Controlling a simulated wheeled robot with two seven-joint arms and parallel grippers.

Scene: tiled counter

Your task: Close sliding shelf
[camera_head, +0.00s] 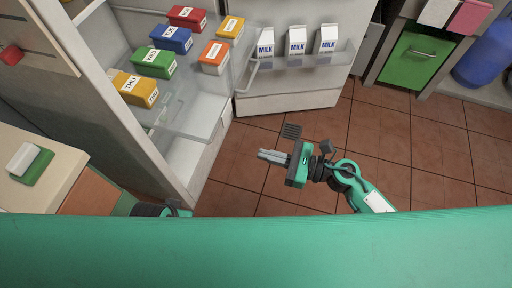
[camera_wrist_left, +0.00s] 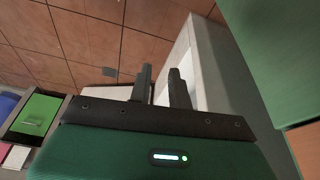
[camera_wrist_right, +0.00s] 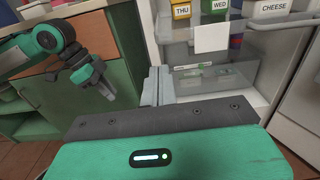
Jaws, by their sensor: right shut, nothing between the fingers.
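The sliding shelf (camera_head: 205,118) is a clear glass tray inside the open white fridge. It bears several coloured day-labelled boxes and appears slid forward toward the fridge opening. Its front also shows in the right wrist view (camera_wrist_right: 262,42), beyond my fingers. My right gripper (camera_head: 262,156) is shut and empty, over the floor to the right of the shelf and apart from it in the head view. My left gripper (camera_wrist_left: 161,68) is open and empty in the left wrist view, beside the white fridge side. In the head view its fingers are hidden.
The open fridge door (camera_head: 290,100) holds several milk cartons (camera_head: 297,41) in its rack, right of the shelf. A counter (camera_head: 40,165) with a green-and-white item stands at left. A green drawer (camera_head: 412,58) is at upper right. The tiled floor (camera_head: 400,150) is clear.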

